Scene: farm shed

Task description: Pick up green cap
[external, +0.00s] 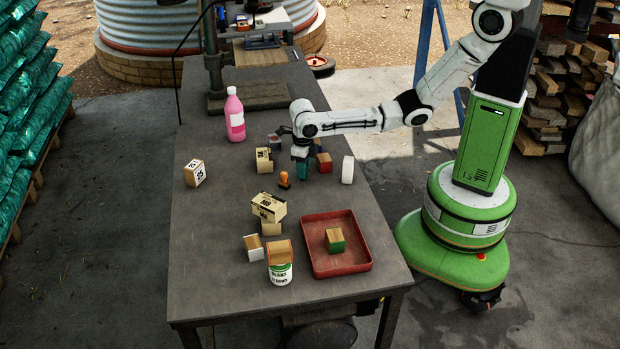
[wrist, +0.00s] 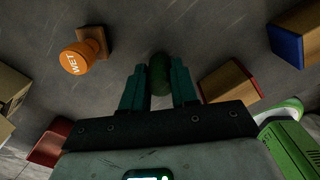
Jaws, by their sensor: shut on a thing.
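The green cap (wrist: 159,74) is a small dark green rounded thing, seen in the wrist view between my two fingers. My gripper (wrist: 158,66) is shut on it, with a finger on each side. In the external view my gripper (external: 301,166) points down, low over the middle of the table, and the cap cannot be made out there. Whether the cap touches the tabletop is hard to tell.
An orange stamp (external: 284,179) and a red-sided block (external: 324,162) stand close to my gripper. A white cylinder (external: 347,170) is near the right edge. A red tray (external: 362,267) holds a green-sided block (external: 335,242). A pink bottle (external: 235,116) stands farther back. The table's left front is clear.

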